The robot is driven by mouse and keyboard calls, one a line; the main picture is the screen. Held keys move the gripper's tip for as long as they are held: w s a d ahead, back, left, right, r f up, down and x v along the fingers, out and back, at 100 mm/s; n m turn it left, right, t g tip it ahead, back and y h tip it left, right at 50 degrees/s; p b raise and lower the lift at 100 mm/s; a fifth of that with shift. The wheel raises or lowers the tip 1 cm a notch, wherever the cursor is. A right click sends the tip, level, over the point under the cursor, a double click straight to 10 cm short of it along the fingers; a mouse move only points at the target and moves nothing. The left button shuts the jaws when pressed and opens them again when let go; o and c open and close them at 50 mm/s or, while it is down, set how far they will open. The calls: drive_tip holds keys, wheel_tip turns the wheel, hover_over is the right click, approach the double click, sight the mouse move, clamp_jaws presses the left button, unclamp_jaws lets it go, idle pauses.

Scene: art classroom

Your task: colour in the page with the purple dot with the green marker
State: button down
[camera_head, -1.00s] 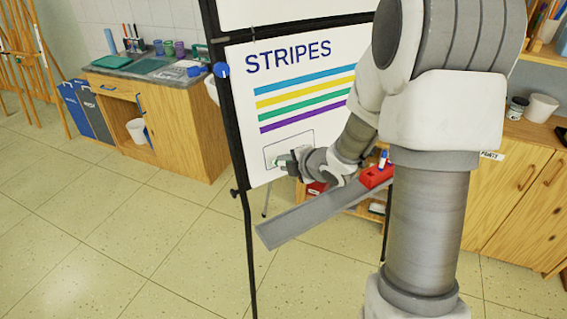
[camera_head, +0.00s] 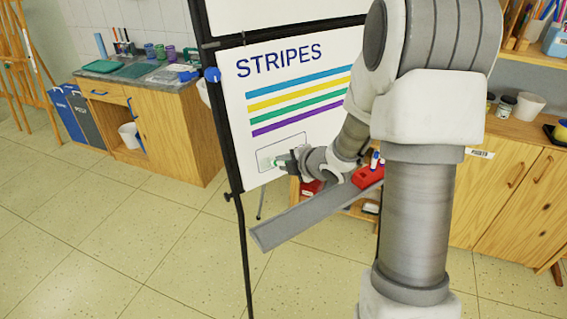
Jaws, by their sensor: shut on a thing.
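A white page (camera_head: 320,119) headed STRIPES, with blue, yellow, green and purple stripes, is on the black-framed easel. No purple dot shows in this view. An outlined box (camera_head: 297,143) near the page's bottom holds a faint pale green patch (camera_head: 266,160) at its left. My gripper (camera_head: 284,162) is at the lower part of this box, beside the patch. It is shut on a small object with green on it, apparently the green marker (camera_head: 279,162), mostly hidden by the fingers. I cannot tell whether the tip touches the page.
A grey tray (camera_head: 290,221) juts out below the page. A red holder (camera_head: 368,177) with markers stands on it. A wooden counter (camera_head: 180,120) is at left, wooden cabinets (camera_head: 515,190) at right.

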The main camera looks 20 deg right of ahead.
drive_tip(key=shift+w+d+r, duration=0.2)
drive_tip(key=shift+w+d, duration=0.15)
drive_tip(key=shift+d, duration=0.4)
drive_tip(key=shift+d, duration=0.1)
drive_tip(key=shift+w+d+f+p, duration=0.2)
drive_tip(key=shift+d+p, duration=0.25)
drive_tip(key=shift+d, duration=0.3)
drive_tip(key=shift+d, duration=0.15)
drive_tip(key=shift+w+d+p, duration=0.25)
drive_tip(key=shift+d+p, duration=0.05)
drive_tip(key=shift+d, duration=0.45)
drive_tip(key=shift+w+d+p, duration=0.3)
drive_tip(key=shift+w+d, duration=0.1)
drive_tip(key=shift+d, duration=0.4)
drive_tip(key=shift+r, duration=0.1)
